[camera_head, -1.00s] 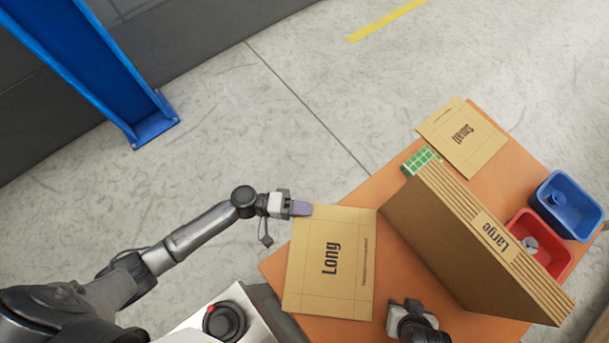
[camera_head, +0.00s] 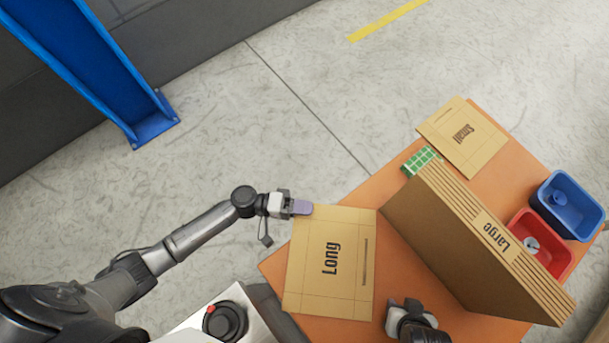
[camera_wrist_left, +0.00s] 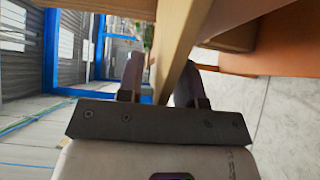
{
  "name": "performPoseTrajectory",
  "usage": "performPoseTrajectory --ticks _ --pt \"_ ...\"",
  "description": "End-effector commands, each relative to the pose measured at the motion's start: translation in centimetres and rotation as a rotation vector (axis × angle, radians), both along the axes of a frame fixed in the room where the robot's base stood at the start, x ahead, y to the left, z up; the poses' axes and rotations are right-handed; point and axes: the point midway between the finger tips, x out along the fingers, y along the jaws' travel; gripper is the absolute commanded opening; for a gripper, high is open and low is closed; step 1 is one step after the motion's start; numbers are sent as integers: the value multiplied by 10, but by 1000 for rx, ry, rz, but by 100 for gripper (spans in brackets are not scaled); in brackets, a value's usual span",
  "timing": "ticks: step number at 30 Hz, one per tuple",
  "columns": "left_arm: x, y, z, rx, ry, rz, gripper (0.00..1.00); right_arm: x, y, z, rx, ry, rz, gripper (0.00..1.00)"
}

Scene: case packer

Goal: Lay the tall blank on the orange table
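A flat tan cardboard blank marked "Long" (camera_head: 330,285) lies at the orange table's (camera_head: 375,188) left end, its left side reaching the table edge. No blank is labelled "tall". My left gripper (camera_head: 301,207) is at this blank's upper-left corner. In the left wrist view the fingers of my left gripper (camera_wrist_left: 157,82) stand apart, with a cardboard edge (camera_wrist_left: 176,55) between them and a narrow gap beside the left finger. My right gripper (camera_head: 411,308) is by the table's near side, right of the blank; its fingers are not clear.
A stack of "Large" blanks (camera_head: 425,235) stands tilted across the middle of the table, beside a green-patterned item (camera_head: 420,160). A "Small" blank (camera_head: 470,150) lies at the far end. A red bin (camera_head: 558,262) and a blue bin (camera_head: 578,222) are at right.

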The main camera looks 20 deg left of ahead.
Motion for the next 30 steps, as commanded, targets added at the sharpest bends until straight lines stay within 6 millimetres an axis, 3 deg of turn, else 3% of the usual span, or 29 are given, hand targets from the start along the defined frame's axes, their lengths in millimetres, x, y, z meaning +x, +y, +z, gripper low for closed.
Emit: performPoseTrajectory --ticks 5,18,30 --pt "-5 19 1 3 2 2 33 0 -2 2 -6 -2 4 43" --pt "-25 94 1 2 1 1 33 0 -1 1 -3 0 2 43" --pt "-31 116 2 -1 0 0 33 0 1 1 4 0 -3 43"
